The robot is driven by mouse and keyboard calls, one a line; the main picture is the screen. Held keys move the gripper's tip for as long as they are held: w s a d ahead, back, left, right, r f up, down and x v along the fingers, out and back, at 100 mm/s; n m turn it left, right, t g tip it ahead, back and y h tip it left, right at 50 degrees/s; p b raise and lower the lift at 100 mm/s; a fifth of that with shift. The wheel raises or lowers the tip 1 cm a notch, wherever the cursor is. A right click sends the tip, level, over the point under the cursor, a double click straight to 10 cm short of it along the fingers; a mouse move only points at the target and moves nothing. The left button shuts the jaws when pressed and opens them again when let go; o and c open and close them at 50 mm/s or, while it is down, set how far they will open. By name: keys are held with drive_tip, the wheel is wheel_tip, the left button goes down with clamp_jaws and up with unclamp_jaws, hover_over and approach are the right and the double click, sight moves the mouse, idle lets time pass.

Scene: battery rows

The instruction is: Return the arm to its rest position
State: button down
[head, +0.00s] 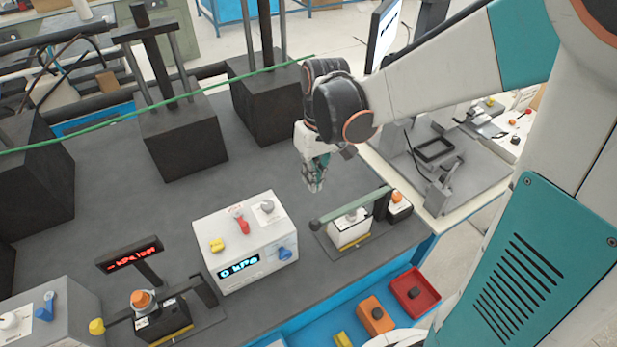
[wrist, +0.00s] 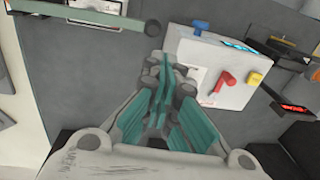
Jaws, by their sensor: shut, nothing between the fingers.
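My gripper (head: 314,187) hangs above the dark grey bench (head: 120,238), behind and to the right of the white box with the blue "0 kPa" display (head: 246,246). Its teal fingers (wrist: 163,92) are shut with nothing between them. In the wrist view the white box (wrist: 222,72) lies just right of and beyond the fingertips, with a red, a yellow and a blue knob on it. My arm reaches in from the right in the head view, bent down at the wrist. The gripper appears clear of the box and the bench.
A small fixture with a green bar (head: 350,208) stands right of the white box. A red "kPa" display (head: 129,255) stands to the left. Tall black blocks (head: 182,138) stand behind. A blue shelf (head: 345,318) with a red tray (head: 415,291) is in front. Open bench lies behind the box.

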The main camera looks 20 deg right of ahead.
drive_tip(key=shift+r, duration=0.15)
drive_tip(key=shift+s+b, duration=0.15)
drive_tip(key=shift+b, duration=0.25)
drive_tip(key=s+d+f+m+t+b, duration=0.1)
drive_tip(key=s+f+t+b, duration=0.1)
drive_tip(key=s+b, duration=0.3)
drive_tip(key=s+d+f+m+t+h+b, duration=0.1)
drive_tip(key=s+f+t+b, duration=0.1)
drive_tip(key=s+t+b, duration=0.3)
drive_tip(key=s+b, duration=0.1)
drive_tip(key=b, duration=0.3)
drive_tip(key=shift+s+f, duration=0.25)
drive_tip(key=shift+f, duration=0.1)
